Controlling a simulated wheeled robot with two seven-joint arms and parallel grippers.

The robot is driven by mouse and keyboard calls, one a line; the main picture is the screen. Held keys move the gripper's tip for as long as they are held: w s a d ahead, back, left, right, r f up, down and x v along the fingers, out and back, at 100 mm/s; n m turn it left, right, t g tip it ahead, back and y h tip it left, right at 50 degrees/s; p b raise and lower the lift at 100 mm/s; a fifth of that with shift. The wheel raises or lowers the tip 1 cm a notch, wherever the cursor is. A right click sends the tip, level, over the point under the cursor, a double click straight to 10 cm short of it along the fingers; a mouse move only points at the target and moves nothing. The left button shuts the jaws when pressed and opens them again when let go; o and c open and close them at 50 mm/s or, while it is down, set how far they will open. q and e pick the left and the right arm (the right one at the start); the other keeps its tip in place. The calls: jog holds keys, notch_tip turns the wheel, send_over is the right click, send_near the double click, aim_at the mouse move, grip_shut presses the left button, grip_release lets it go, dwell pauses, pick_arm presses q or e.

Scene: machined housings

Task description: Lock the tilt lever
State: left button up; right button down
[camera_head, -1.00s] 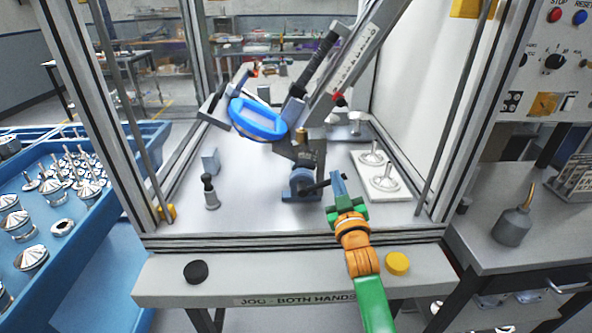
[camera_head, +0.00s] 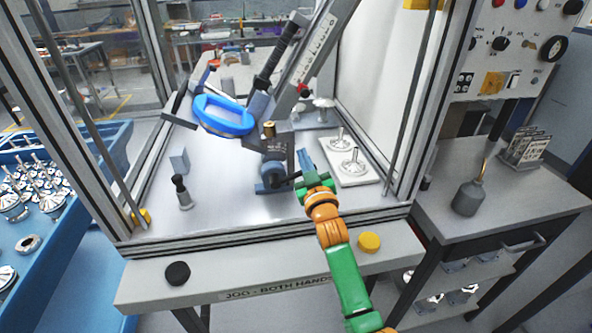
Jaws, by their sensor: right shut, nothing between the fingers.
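The tilt lever (camera_head: 288,182) is a short dark handle. It sticks out to the right from a blue-grey pivot base (camera_head: 270,176) under the tilting head in the enclosure. My right gripper (camera_head: 305,160) has blue fingers on a green and orange wrist. It is shut and empty, just right of the lever, with its fingers pointing up past the lever's end. I cannot tell whether it touches the lever. A blue ring-shaped part (camera_head: 222,128) is on the tilted head above. My left gripper is out of view.
A white plate with metal parts (camera_head: 354,172) lies right of the gripper. A small dark-topped post (camera_head: 183,194) and a grey block (camera_head: 179,161) stand on the left. Frame posts flank the opening. The front sill holds a black button (camera_head: 177,273) and a yellow button (camera_head: 369,242).

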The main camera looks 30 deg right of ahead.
jog(key=b+v, duration=0.2)
jog(key=v, duration=0.8)
jog(key=shift+a, duration=0.25)
jog(key=shift+d, duration=0.1)
